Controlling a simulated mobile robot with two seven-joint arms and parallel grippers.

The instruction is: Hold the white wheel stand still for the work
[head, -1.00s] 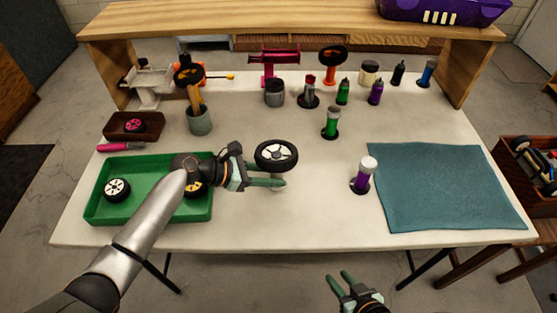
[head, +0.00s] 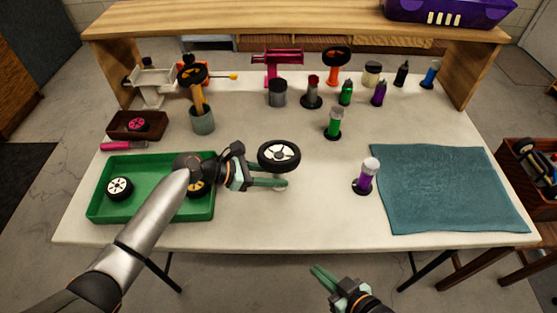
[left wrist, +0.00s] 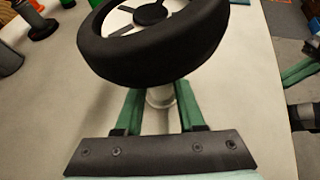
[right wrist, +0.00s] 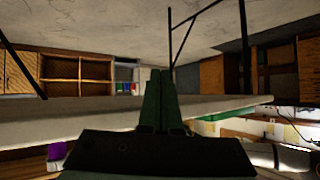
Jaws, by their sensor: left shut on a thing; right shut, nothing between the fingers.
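The white wheel stand (head: 279,188) is upright on the table, mostly hidden by the black-tired wheel with white spokes (head: 279,155) on top of it. My left gripper (head: 270,182) is shut around the stand's post, just below the wheel. In the left wrist view the white post (left wrist: 160,97) shows between the green fingers, under the big tire (left wrist: 155,55). My right gripper (head: 320,271) is shut and empty, off the table's front edge. In the right wrist view its fingers (right wrist: 158,78) are together.
A green tray (head: 150,212) with wheels sits left of the stand. A purple-and-white bottle (head: 366,176) stands to the right, beside a teal mat (head: 450,190). Several bottles and pots line the back. The table between the stand and the purple-and-white bottle is clear.

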